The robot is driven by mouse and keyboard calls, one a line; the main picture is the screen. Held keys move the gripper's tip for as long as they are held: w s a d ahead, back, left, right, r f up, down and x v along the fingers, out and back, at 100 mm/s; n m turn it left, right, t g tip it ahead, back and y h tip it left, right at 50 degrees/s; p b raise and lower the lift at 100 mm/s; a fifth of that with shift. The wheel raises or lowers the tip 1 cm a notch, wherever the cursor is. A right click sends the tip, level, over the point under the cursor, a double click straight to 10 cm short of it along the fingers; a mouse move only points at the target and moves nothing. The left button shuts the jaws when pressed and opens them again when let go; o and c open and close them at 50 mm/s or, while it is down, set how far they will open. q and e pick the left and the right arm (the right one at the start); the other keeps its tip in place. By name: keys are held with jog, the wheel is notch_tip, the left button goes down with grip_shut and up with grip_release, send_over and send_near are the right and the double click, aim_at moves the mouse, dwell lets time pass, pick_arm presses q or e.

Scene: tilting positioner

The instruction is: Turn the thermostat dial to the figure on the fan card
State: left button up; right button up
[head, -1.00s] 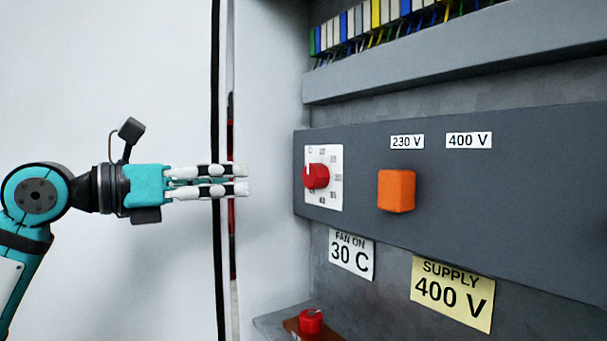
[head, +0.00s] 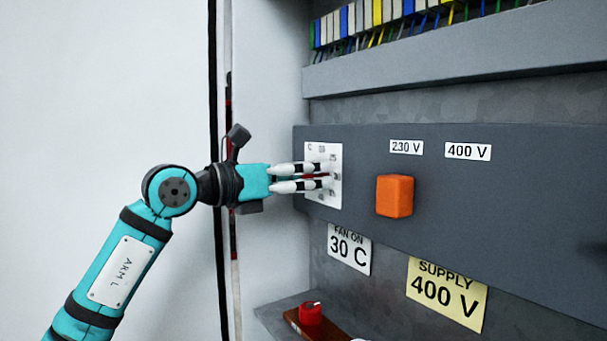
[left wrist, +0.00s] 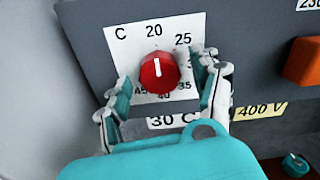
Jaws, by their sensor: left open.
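The red thermostat dial (left wrist: 158,72) sits on a white scale plate (left wrist: 120,40) on the grey panel. Its white mark points up, close to the figure 20. In the head view the plate (head: 312,152) shows, with the dial mostly hidden behind my fingers. My left gripper (head: 331,177) is open, its fingertips at the plate. In the left wrist view one finger is on each side of the dial, with gaps between; the right finger hides part of the scale after 25. The fan card (head: 349,250) below reads "FAN ON 30 C". My right gripper is not in view.
An orange knob (head: 395,195) stands out from the panel right of the dial, under labels 230 V (head: 406,147) and 400 V (head: 467,152). A yellow card (head: 446,294) reads "SUPPLY 400 V". A red knob (head: 311,313) is on the ledge below. The cabinet wall (head: 265,120) is at left.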

pick_arm(q)
jog(key=c, duration=1.2)
jog(key=shift+m, duration=0.3)
jog(key=m+b, duration=0.1)
jog(key=m, duration=0.2)
jog(key=shift+m+b, duration=0.3)
jog(key=m+b, duration=0.1)
jog(key=m, duration=0.8)
jog(key=shift+m+b, duration=0.35)
jog(key=shift+m, duration=1.95)
